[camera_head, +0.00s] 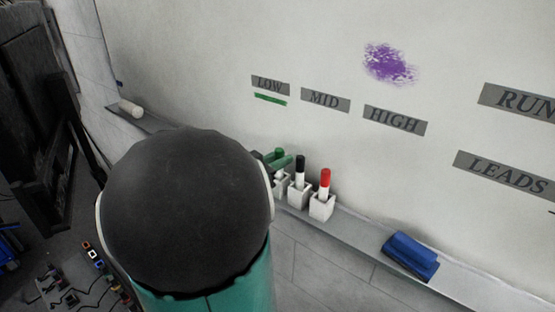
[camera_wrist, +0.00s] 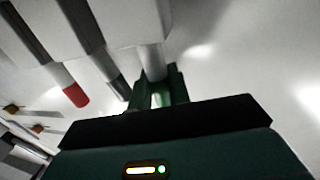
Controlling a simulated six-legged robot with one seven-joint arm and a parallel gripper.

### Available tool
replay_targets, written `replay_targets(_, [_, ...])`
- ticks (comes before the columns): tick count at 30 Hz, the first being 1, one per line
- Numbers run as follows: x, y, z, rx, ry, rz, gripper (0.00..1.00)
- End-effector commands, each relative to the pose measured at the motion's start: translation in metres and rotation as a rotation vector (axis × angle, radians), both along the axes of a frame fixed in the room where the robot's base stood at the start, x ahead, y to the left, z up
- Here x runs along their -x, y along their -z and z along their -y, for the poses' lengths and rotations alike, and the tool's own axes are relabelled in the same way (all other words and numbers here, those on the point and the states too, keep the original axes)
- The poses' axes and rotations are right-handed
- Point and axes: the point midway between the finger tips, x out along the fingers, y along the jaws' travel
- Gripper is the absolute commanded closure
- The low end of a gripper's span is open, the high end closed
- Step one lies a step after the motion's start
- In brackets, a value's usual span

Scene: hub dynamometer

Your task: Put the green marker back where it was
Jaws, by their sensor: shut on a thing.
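The green marker (camera_head: 278,153) stands upright at the left end of a row of markers on the board's ledge. My gripper (camera_head: 279,163) is shut around its green cap end, which also shows between the fingers in the wrist view (camera_wrist: 160,98). The marker's white body (camera_wrist: 152,63) runs toward the left white holder (camera_head: 279,188). Its lower end looks to be in or right at that holder; I cannot tell how deep it sits. My arm hides part of the holder in the head view.
A black marker (camera_head: 299,167) and a red marker (camera_head: 324,183) stand close by in white holders. A blue eraser (camera_head: 410,256) lies farther right on the ledge (camera_head: 352,237). The whiteboard (camera_head: 330,60) rises behind, with a green line (camera_head: 270,99) under LOW and a purple scribble (camera_head: 388,63).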

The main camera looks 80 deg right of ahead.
Motion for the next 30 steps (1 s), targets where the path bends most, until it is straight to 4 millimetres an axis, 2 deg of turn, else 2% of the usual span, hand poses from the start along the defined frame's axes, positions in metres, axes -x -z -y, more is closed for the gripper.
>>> replay_targets(9, [0.001,0.002,-0.002,0.000,0.001,0.000,1.00])
replay_targets(10, [0.001,0.003,-0.002,0.001,0.001,0.001,0.80])
replay_targets(13, [0.001,0.002,-0.002,0.001,0.001,0.001,0.60])
replay_targets(24, [0.000,-0.002,-0.002,0.001,0.001,0.002,0.60])
replay_targets(30, [-0.017,-0.001,-0.026,0.000,-0.003,0.002,0.60])
